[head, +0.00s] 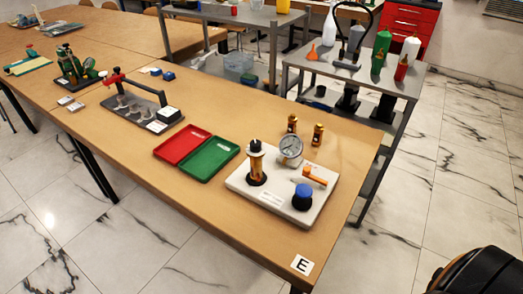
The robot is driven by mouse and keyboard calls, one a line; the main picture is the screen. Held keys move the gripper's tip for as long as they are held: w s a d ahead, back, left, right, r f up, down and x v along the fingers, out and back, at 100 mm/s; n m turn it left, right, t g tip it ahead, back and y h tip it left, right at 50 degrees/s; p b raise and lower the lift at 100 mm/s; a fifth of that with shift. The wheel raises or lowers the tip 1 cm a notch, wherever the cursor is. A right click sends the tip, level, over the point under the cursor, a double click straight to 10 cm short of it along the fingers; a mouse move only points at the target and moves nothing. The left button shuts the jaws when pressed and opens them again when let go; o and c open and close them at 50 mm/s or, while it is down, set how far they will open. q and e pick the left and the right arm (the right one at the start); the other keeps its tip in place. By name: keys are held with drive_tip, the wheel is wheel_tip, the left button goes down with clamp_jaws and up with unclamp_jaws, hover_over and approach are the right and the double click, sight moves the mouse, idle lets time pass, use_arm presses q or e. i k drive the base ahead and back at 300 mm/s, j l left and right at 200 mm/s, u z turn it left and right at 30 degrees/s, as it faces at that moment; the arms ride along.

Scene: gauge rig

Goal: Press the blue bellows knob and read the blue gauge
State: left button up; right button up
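The gauge rig is a white board (280,215) on the wooden table near its right end. A dark blue knob (303,194) stands on a dark base at the board's front right. One round gauge (291,146) with a white dial and a metal rim stands at the back of the board; its needle is too small to read and I see no blue on it. A brass column (256,165) with a black top stands left of the gauge. An orange lever (315,175) sits between gauge and blue knob. Neither of my grippers is in view.
Two brass fittings (318,134) stand behind the board. A red tray (182,145) and a green tray (209,159) lie left of it. A card marked E (301,265) is at the table's front corner. A dark rounded object (480,272) fills the lower right corner.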

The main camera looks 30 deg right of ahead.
sight(302, 191)
drive_tip(key=z, duration=1.2)
